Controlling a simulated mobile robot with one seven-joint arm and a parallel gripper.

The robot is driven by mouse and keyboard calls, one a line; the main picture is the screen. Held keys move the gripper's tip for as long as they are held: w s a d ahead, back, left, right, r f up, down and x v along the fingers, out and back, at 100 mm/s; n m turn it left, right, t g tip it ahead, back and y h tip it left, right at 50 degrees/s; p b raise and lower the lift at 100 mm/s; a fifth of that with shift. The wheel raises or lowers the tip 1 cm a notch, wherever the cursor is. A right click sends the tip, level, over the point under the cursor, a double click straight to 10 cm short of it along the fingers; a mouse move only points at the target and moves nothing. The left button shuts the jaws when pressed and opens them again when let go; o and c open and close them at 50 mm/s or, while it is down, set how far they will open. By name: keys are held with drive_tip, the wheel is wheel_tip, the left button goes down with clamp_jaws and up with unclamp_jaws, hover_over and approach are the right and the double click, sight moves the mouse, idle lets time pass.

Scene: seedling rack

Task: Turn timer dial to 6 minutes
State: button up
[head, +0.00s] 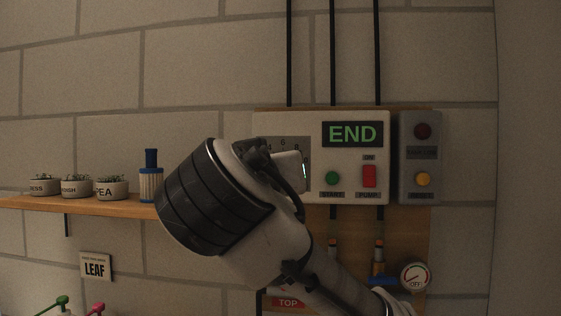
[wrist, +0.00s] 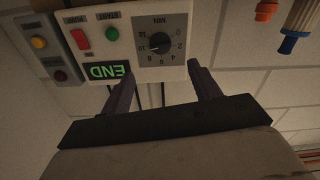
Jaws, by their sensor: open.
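The timer dial (wrist: 160,43) is a round black knob on a grey scale plate marked MIN, on the white control box (head: 345,190). The wrist view shows it upside down. The dial's small white mark appears to point near the 10, but its exact setting is hard to read. My gripper (wrist: 160,71) is open and empty, its two dark fingers apart in front of the dial's plate, not touching the knob. In the head view my arm hides the dial and the fingers; only part of the scale plate (head: 282,142) shows. The display (head: 353,134) reads END in green.
Beside the dial are a green START button (head: 332,178) and a red PUMP switch (head: 369,176). A grey box (head: 420,160) with a yellow button adjoins on the right.

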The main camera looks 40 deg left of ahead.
drive_tip(key=p+x, duration=0.4)
drive_tip(key=x, duration=0.7)
drive_tip(key=shift+w, duration=0.2)
drive_tip(key=c, duration=1)
